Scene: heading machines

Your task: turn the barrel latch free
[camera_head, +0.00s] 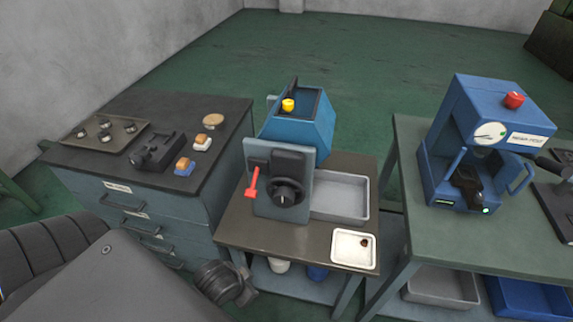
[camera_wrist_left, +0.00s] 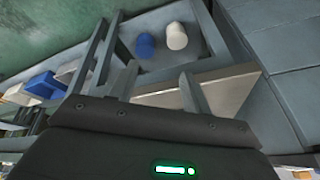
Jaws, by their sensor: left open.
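A small blue machine (camera_head: 300,130) stands on the middle bench. Its front plate carries a round black knob (camera_head: 285,194), which may be the barrel latch, and a red lever (camera_head: 253,184) hangs at its left. The knob's mark is too small to read. In the head view my left arm comes in at the lower left, and its fingertips are not seen there. In the left wrist view my left gripper (camera_wrist_left: 160,82) is open with nothing between its fingers, low by the bench's lower shelf. The machine is not recognisable in that view. My right gripper is not in view.
A grey tray (camera_head: 342,194) and a white dish (camera_head: 354,250) lie right of the machine. A drawer cabinet (camera_head: 150,206) stands left, a green bench (camera_head: 400,195) with a blue press (camera_head: 470,140) right. A white container (camera_wrist_left: 176,36) and a blue one (camera_wrist_left: 146,46) are below.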

